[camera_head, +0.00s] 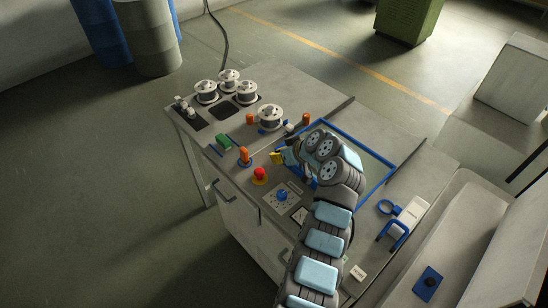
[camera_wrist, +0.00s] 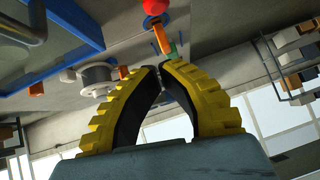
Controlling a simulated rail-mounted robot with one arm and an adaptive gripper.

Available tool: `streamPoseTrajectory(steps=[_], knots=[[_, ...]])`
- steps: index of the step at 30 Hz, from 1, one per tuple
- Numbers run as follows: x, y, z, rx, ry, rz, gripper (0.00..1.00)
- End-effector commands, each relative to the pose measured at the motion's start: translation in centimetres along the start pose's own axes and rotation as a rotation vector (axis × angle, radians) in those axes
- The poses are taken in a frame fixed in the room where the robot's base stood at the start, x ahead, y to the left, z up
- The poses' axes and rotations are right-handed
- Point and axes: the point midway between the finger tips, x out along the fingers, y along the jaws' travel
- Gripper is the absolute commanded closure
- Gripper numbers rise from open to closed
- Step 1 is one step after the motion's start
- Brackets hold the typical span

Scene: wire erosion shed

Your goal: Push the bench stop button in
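In the wrist view the red dome (camera_wrist: 155,6) shows at the top edge, partly cut off, beyond my fingertips. My gripper (camera_head: 277,157) has yellow fingers with black pads. In the head view its tips are to the upper right of the button, apart from it. In the wrist view the fingertips (camera_wrist: 160,68) lean together with almost no gap, and nothing is held between them.
An orange lever (camera_head: 244,155) on a blue base and a green block (camera_head: 223,142) stand left of the button. A blue knob (camera_head: 282,195) is on a panel to its right. Wire spools (camera_head: 270,117) stand behind. A blue frame (camera_head: 378,186) lies beyond my arm.

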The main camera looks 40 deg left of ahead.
Motion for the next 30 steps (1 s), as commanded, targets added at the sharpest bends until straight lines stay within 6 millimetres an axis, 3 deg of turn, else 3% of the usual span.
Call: streamPoseTrajectory(steps=[15, 30], knots=[[5.0, 0.0, -0.1, -0.001, 0.0, 0.0, 1.0], [8.3, 0.0, 0.0, -0.001, -0.001, 0.001, 1.0]])
